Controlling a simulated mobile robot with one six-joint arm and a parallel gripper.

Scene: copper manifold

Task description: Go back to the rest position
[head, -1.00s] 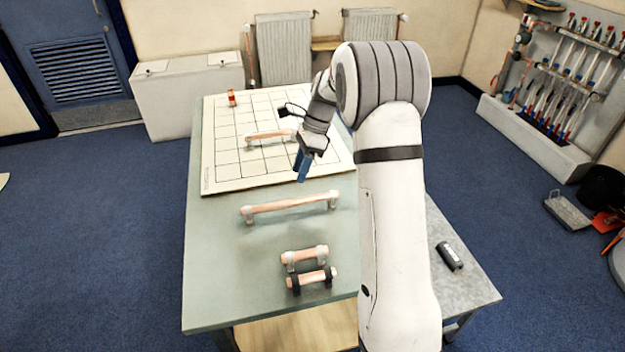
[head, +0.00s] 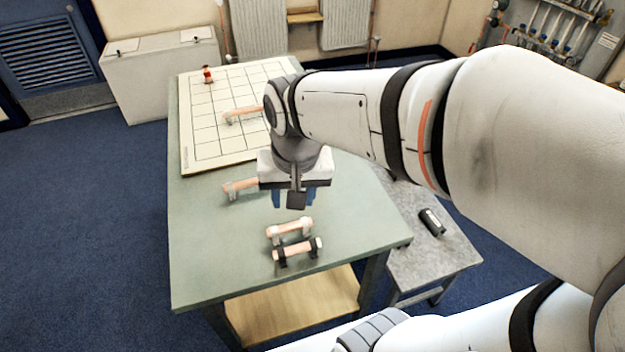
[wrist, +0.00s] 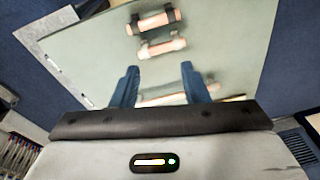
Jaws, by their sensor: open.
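My gripper (head: 294,198) hangs over the near half of the green table (head: 200,265), fingers pointing down, open and empty. In the wrist view its blue fingers (wrist: 158,88) stand apart with nothing gripped. Below it lie a short copper pipe with pale clips (head: 290,229) and a short copper pipe with black clips (head: 298,250); both show in the wrist view too. A longer copper pipe (head: 240,187) is partly hidden behind my gripper. Another copper pipe (head: 243,113) lies on the gridded board (head: 205,150), its right end hidden by my arm.
A small red-and-copper piece (head: 208,75) stands at the board's far left. A black object (head: 432,221) lies on the lower grey side table (head: 440,262). A white chest (head: 150,85) and radiators (head: 258,27) stand along the back wall. Blue floor is clear at left.

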